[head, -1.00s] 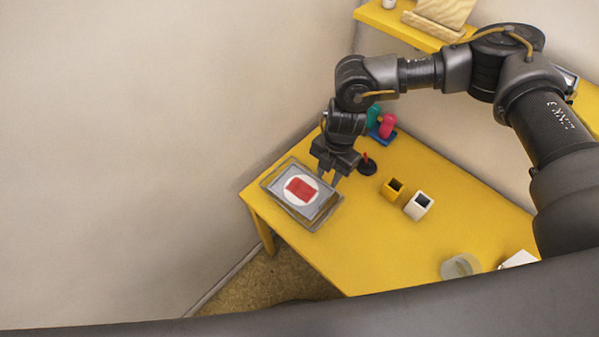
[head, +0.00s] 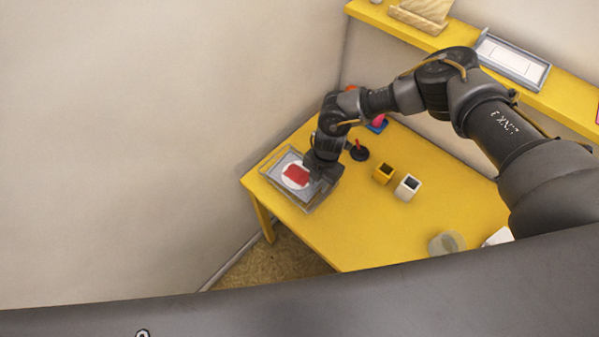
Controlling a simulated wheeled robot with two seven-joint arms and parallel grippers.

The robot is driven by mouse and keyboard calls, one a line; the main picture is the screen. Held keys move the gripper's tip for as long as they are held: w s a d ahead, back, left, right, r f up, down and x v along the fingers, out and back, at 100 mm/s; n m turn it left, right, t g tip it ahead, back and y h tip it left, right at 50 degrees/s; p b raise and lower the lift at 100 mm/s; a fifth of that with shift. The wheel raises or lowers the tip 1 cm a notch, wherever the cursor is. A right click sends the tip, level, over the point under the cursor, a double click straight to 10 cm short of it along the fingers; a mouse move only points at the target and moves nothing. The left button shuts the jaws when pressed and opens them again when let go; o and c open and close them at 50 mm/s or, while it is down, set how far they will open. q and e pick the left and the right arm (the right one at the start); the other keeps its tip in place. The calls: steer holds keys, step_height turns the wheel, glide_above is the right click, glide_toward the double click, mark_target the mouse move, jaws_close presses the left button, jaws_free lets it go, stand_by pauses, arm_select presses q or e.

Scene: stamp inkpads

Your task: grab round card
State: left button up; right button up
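The round card (head: 288,181) is white with a red patch (head: 296,174) on it. My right gripper (head: 319,179) is over the right part of the tray, at the card's right edge. Its fingers are dark and small here, so I cannot tell whether they are open or touch the card. The gripper hides part of the tray's right side. My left gripper is not in view.
A black stamp with a red handle (head: 358,151) stands right of the gripper. A yellow cup (head: 383,174), a white cup (head: 407,187) and a clear bowl (head: 446,243) stand further right. A yellow shelf (head: 440,40) runs along the back wall. The table's front middle is clear.

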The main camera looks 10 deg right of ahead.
steer(key=shift+f, duration=0.55)
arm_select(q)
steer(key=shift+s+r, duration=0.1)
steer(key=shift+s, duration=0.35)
arm_select(e)
steer(key=shift+s+r, duration=0.1)
jaws_close()
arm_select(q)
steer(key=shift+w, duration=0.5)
